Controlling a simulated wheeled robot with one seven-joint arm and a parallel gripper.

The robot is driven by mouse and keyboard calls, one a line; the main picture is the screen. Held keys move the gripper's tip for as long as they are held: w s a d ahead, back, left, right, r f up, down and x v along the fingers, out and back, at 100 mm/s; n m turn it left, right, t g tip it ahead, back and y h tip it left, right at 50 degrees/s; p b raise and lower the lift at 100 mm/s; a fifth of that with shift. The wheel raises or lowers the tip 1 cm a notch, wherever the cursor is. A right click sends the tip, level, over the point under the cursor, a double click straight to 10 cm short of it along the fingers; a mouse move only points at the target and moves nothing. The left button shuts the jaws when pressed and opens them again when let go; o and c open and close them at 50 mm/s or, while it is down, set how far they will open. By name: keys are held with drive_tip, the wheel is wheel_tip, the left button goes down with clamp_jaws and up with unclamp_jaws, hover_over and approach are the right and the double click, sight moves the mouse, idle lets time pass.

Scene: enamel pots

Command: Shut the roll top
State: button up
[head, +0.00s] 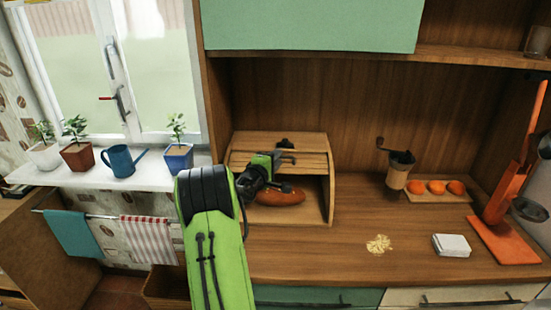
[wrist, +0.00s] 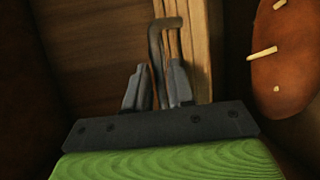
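The wooden bread box (head: 325,205) stands on the counter against the back panel. Its slatted roll top (head: 285,141) is partly up, and the lower front is open. A brown loaf (head: 280,197) lies inside; its scored crust also shows at the right of the wrist view (wrist: 285,60). My gripper (head: 286,172) is at the front of the box, above and before the loaf. In the wrist view its two fingers (wrist: 157,85) stand on either side of a dark bent rod (wrist: 156,45), beside a pale wooden edge. Whether they touch the rod is unclear.
A coffee grinder (head: 397,175) and a board with oranges (head: 437,187) stand right of the box. Crumbs (head: 379,244), a white box (head: 451,245) and an orange stand (head: 505,240) are farther forward and right. A green cabinet door (head: 315,25) hangs above.

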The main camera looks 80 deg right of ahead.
drive_tip(key=shift+d, duration=0.1)
clamp_jaws()
idle(0.3)
